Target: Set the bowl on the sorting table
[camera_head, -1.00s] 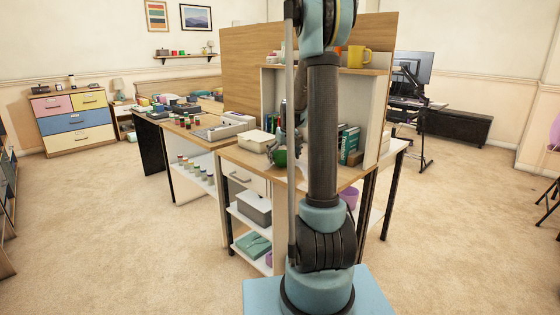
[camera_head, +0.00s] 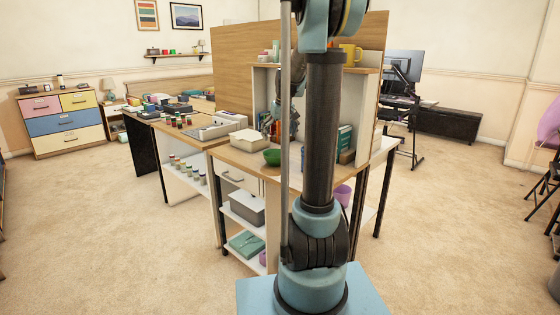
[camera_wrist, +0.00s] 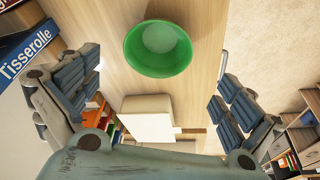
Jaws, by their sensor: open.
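A green bowl (camera_head: 272,157) sits upright on the wooden top of the desk with the tall back panel. It also shows in the wrist view (camera_wrist: 158,48), on the wood and near the top centre. My gripper (camera_wrist: 155,92) is open and empty, its padded fingers spread wide on both sides of that view. The bowl lies apart from the fingers. In the head view my arm column hides much of the gripper, which is above the desk behind the bowl. No table is labelled, so I cannot tell which is the sorting table.
A cream box (camera_head: 252,140) stands left of the bowl; it also shows in the wrist view (camera_wrist: 148,118). Green books (camera_head: 344,138) and shelf sides stand to the right. A second table further left holds a grey tray (camera_head: 214,130) and small jars. Open carpet surrounds the desks.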

